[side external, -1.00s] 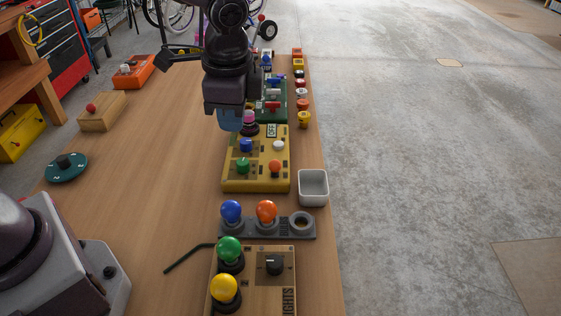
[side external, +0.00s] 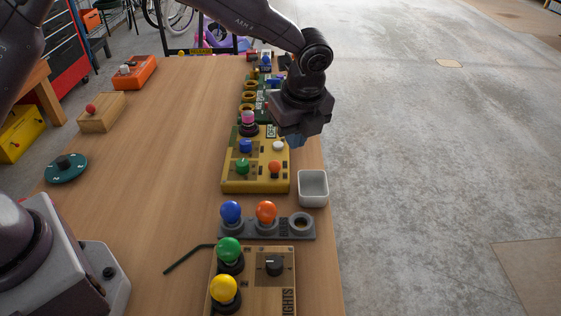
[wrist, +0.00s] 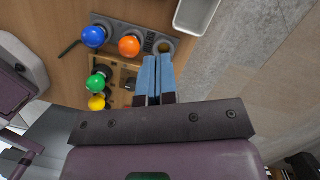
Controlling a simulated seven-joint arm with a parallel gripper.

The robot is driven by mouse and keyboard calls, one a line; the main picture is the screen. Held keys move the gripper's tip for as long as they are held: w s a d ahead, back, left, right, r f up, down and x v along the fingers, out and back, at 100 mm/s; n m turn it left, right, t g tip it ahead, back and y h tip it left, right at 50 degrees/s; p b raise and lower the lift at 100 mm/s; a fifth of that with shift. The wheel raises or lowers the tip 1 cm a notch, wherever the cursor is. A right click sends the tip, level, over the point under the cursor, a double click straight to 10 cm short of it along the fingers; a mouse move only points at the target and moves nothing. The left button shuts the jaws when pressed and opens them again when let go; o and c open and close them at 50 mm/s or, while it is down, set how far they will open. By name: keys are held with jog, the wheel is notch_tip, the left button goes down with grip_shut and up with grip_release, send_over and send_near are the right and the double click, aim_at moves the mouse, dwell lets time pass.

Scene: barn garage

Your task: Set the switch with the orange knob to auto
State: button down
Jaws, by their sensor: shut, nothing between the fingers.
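A yellow switch box (side external: 230,184) stands on the table. It carries a switch with an orange knob (side external: 275,166) at its near right, beside green (side external: 243,166), blue (side external: 246,146) and white (side external: 278,146) knobs. I cannot read the labels at the orange knob. My gripper (side external: 296,141) is shut and empty, above the table's right edge, to the right of the box's far part and apart from the orange knob. In the wrist view, its blue fingers (wrist: 157,62) are together; the yellow box is not seen there.
A white bin (side external: 313,188) stands right of the box. Nearer are a grey bulb holder (side external: 250,232) with blue and orange bulbs, and a wooden lights box (side external: 270,290). More devices line the far right edge.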

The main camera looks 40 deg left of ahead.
send_near(275, 168)
jog(key=d+f, duration=0.3)
jog(key=f, duration=0.2)
jog(key=shift+w+a+f, duration=0.15)
jog(key=shift+a+f, duration=0.75)
jog(key=shift+a, duration=0.2)
jog(key=shift+w+a+f, duration=0.15)
jog(key=shift+a, duration=0.3)
jog(key=shift+w+a, duration=1.3)
